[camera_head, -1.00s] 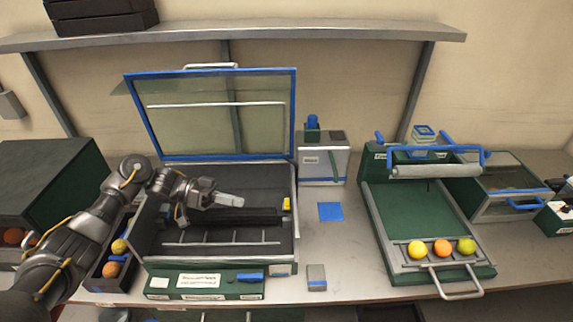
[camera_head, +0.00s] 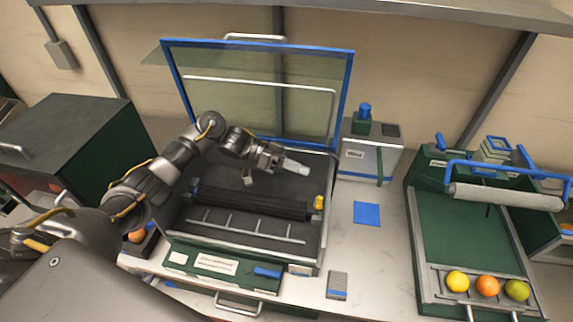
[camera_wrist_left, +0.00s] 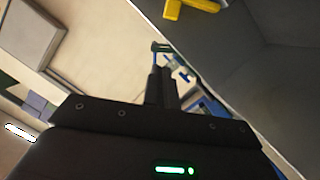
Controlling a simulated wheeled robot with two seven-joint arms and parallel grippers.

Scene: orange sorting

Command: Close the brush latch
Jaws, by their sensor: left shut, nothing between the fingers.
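The open machine box (camera_head: 172,232) has a dark tray and a raised blue-framed lid. A dark ribbed brush (camera_head: 255,203) lies across it. A small yellow part (camera_head: 319,202), apparently the brush latch, sits at the brush's right end by the right wall; whether it is open or closed is too small to tell. Yellow also shows at the top of the left wrist view (camera_wrist_left: 188,5). My left gripper (camera_head: 296,167) is shut and empty, and appears up and left of the yellow part in the head view, apart from it. My right gripper is not in view.
The lid (camera_head: 352,90) stands up behind my left arm. A grey device (camera_head: 372,160) stands right of the box. A blue square (camera_head: 367,213) and a small grey block (camera_head: 338,285) lie on the counter. A green tray (camera_head: 460,235) with fruit is at the right.

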